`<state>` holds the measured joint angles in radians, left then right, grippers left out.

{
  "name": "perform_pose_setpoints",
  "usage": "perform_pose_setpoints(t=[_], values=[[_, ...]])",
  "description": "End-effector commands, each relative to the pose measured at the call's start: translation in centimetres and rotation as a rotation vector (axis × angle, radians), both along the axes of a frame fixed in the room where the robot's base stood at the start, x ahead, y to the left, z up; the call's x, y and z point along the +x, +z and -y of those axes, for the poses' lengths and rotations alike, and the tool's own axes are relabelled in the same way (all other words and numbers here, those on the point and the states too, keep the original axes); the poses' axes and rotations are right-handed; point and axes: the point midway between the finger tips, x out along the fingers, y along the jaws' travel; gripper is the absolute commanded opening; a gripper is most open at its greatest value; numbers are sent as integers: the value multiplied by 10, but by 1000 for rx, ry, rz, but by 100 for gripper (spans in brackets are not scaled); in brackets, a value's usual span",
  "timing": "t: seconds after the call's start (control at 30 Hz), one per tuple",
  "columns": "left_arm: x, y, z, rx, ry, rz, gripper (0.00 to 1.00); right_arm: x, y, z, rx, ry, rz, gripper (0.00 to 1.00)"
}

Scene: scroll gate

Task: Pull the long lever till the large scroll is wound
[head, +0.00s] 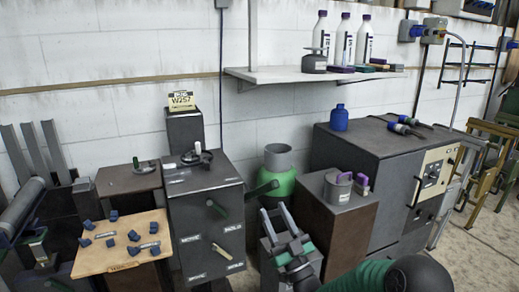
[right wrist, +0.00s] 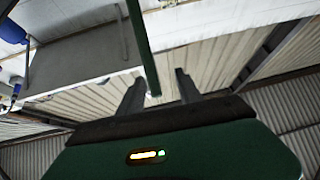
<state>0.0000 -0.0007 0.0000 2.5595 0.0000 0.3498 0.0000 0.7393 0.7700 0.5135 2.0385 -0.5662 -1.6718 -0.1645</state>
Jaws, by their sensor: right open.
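A dark cabinet (head: 205,215) stands left of centre with labels on its front. A short dark-green handle (head: 217,208) is on its front, and a longer dark-green lever (head: 262,188) sticks out at its right side. A grey roll (head: 22,208) lies on a machine at the far left; I cannot tell whether it is the large scroll. My right gripper (head: 279,220) is open, below and right of the longer lever and apart from it in the picture. In the right wrist view a thin green bar (right wrist: 143,45) runs down between its spread fingers (right wrist: 160,92). My left gripper is not in view.
A wooden board (head: 122,258) with several blue pieces lies left of the cabinet. A green container (head: 280,185) stands behind my right gripper. A brown-sided box (head: 335,205) with a grey mug (head: 338,188) and a large dark cabinet (head: 380,155) stand to the right. A shelf (head: 290,76) hangs above.

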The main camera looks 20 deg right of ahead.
Motion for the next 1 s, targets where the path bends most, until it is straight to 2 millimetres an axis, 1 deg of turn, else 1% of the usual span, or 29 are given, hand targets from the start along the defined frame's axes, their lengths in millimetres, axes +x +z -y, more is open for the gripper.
perform_pose_setpoints(t=[0.03, 0.07, 0.1, 0.17, 0.2, 0.3, 0.37, 0.43, 0.5, 0.57, 0.67, 1.0], values=[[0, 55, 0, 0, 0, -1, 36, -8, 41, 1, -6, -5, -90, 42], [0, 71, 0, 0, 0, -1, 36, -13, 45, 2, -7, -9, -150, 42], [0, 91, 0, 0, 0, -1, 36, -21, 50, 3, -9, -17, -228, 42], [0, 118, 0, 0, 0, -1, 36, -36, 54, 6, -6, -31, -338, 42], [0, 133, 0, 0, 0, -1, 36, -46, 55, 8, -3, -41, -405, 42], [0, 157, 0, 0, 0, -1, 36, -70, 53, 12, 9, -64, -535, 42], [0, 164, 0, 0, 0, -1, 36, -79, 49, 13, 13, -74, -583, 42], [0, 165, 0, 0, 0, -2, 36, -85, 43, 13, 19, -79, -615, 42], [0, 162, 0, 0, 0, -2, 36, -83, 38, 14, 20, -81, -623, 42], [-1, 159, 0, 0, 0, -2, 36, -76, 36, 14, 20, -81, -623, 42], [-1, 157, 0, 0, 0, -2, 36, -56, 36, 13, 20, -78, -619, 42], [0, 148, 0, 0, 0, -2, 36, 33, 36, 13, 22, -78, -616, 42]])
